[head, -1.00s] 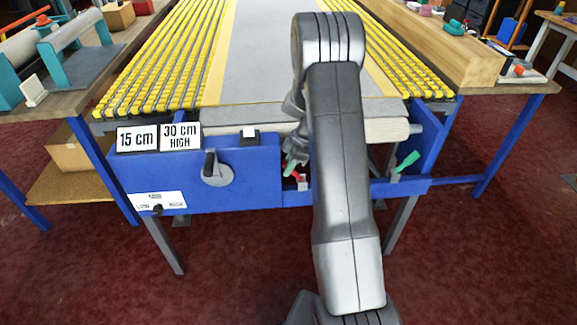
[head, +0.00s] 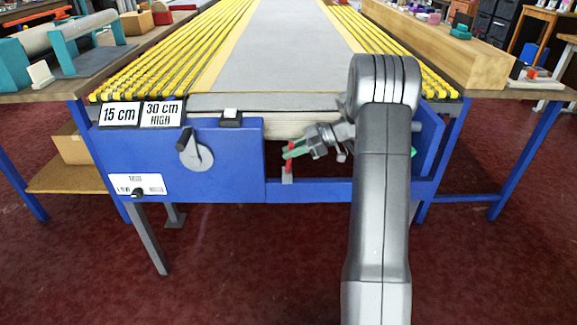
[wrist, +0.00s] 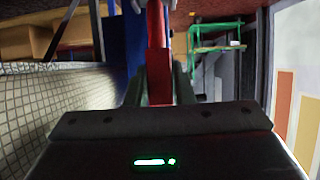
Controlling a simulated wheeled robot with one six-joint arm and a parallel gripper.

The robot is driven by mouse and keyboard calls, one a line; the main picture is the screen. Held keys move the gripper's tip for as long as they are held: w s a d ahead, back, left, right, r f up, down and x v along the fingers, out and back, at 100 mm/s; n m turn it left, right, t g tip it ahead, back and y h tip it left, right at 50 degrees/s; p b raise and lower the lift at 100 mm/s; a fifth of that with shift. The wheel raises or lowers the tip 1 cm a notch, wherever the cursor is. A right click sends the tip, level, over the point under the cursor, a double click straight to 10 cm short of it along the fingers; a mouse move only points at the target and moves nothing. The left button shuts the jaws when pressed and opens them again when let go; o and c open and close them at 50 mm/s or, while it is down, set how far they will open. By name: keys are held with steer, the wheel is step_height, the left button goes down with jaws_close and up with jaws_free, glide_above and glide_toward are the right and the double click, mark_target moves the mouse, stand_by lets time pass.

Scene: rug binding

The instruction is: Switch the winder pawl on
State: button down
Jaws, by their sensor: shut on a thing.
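A red lever (head: 289,166) on a small grey bracket stands about upright on the blue front rail of the machine. It also shows in the wrist view (wrist: 157,50), running down between my fingers. My gripper (head: 292,150), with green at its fingertips, reaches in from the right and is shut on the red lever near its top. A green lever (head: 414,152) at the right end of the rail is mostly hidden behind my arm. I cannot read any label that says which lever is the winder pawl.
The blue panel on the left carries a round dial (head: 196,155) with a black handle, a switch (head: 231,117), a small black knob (head: 138,193) and signs reading "15 cm" (head: 119,114) and "30 cm HIGH" (head: 162,113). A wooden beam (head: 440,50) lies on the right-hand bench.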

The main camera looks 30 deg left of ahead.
steer(key=shift+w+d+f+g+y+b, duration=0.25)
steer(key=shift+d+g+y+b, duration=0.15)
steer(key=shift+y+b, duration=0.4)
steer(key=shift+w+d+f+g+y+b, duration=0.15)
steer(key=shift+w+d+g+y+b, duration=0.25)
steer(key=shift+b, duration=0.6)
steer(key=shift+w+d+f+g+y+b, duration=0.2)
steer(key=shift+d+y+b, duration=0.3)
steer(key=shift+y+b, duration=0.3)
steer(key=c, duration=1.2)
jaws_free()
steer(key=shift+c, duration=0.2)
steer(key=shift+d, duration=0.1)
steer(key=p+v, duration=0.1)
steer(key=v, duration=0.6)
steer(key=shift+w+d, duration=0.1)
